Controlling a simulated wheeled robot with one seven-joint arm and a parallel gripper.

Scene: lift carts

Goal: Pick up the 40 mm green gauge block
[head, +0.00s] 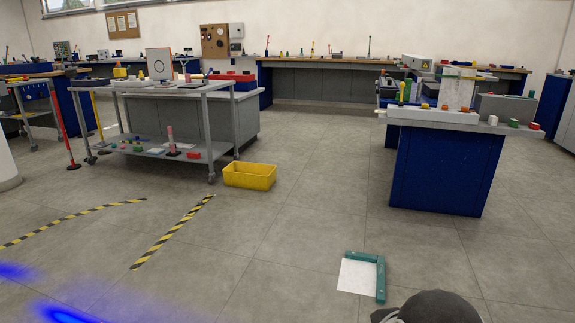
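A small green block (513,123) sits on the right end of the blue-fronted workbench (432,117) at the right. Small green pieces (113,146) also lie on the lower shelf of the grey cart (148,152) at the left. I cannot tell the size of any of them, so I cannot tell which is the 40 mm green gauge block. My gripper is not in view.
A yellow bin (249,176) stands on the floor beside the cart. A white plate with a green L-shaped edge (380,278) lies on the floor in front. Black-and-yellow tape (172,232) marks the floor at left. The middle floor is clear.

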